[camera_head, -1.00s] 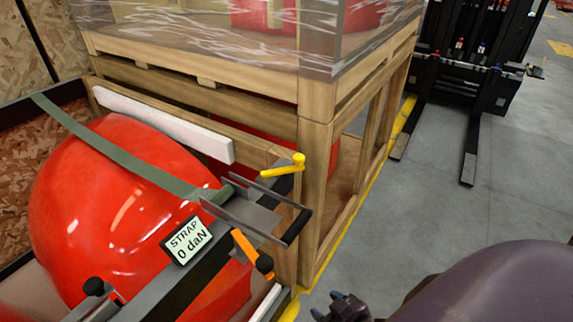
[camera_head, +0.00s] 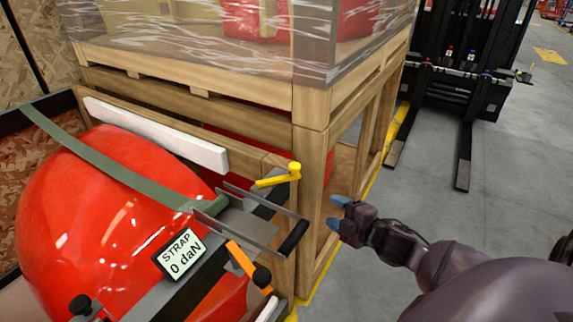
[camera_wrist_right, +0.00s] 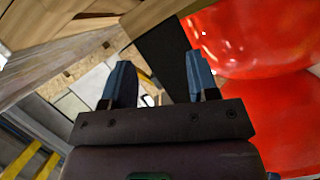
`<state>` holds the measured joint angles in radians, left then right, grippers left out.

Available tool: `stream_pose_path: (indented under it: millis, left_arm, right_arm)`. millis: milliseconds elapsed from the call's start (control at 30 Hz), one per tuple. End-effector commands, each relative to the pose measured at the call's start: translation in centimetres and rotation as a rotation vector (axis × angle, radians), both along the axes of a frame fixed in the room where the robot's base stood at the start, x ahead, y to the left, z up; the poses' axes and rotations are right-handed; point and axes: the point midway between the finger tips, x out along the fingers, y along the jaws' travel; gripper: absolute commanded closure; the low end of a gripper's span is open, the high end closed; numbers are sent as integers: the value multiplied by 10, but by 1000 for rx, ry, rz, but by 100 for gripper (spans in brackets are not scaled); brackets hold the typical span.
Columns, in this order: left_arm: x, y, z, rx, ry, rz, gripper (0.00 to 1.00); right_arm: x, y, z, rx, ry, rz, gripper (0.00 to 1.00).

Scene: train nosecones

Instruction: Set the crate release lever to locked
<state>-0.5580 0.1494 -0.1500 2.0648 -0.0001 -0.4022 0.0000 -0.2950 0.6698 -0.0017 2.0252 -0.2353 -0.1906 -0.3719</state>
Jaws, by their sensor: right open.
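Two levers show on the crate's front frame in the head view, and no label tells which is the release lever. One is an orange lever (camera_head: 238,257) with a black knob, slanting down to the right. The other is a yellow handle (camera_head: 279,176) at the top of the frame, by the wooden post. My right gripper (camera_head: 337,212) is open and empty, to the right of both levers and apart from them. Its two blue fingers also show spread in the right wrist view (camera_wrist_right: 158,75), with nothing between them. My left gripper is not in view.
A red nosecone (camera_head: 110,215) lies in the crate under a green strap (camera_head: 105,163). A display (camera_head: 180,253) reads "STRAP 0 daN". A ratchet with a black grip (camera_head: 293,238) juts toward my right gripper. A wooden crate (camera_head: 312,170) stands behind; the floor at right is clear before a forklift (camera_head: 468,60).

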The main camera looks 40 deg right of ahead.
Motion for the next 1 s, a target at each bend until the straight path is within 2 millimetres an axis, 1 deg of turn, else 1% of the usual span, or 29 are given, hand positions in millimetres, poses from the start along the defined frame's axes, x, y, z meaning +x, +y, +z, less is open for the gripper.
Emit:
stream_pose_path:
  millis: [33, 100, 200, 333, 433, 500, 600, 700, 833, 1000]
  left_arm:
    - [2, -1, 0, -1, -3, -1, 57]
    - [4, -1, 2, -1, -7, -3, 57]
    - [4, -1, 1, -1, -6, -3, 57]
    - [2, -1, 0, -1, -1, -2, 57]
    - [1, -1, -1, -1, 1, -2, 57]
    - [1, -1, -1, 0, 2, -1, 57]
    - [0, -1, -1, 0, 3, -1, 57]
    - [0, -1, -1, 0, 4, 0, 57]
    - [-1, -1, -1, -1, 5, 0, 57]
    - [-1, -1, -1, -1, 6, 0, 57]
  right_arm:
    - [12, -8, 18, -162, -53, 62, 46]
    - [23, -13, 40, -376, -124, 137, 46]
    - [35, -17, 66, -667, -220, 230, 46]
    - [41, -16, 88, -1016, -336, 331, 46]
    - [40, -12, 97, -1259, -419, 393, 46]
    - [38, -8, 98, -1404, -474, 426, 46]
    - [34, -1, 98, -1580, -543, 462, 46]
    - [32, 4, 98, -1702, -595, 481, 46]
    - [31, 6, 98, -1786, -627, 485, 46]
    - [36, 9, 98, -1812, -633, 483, 46]
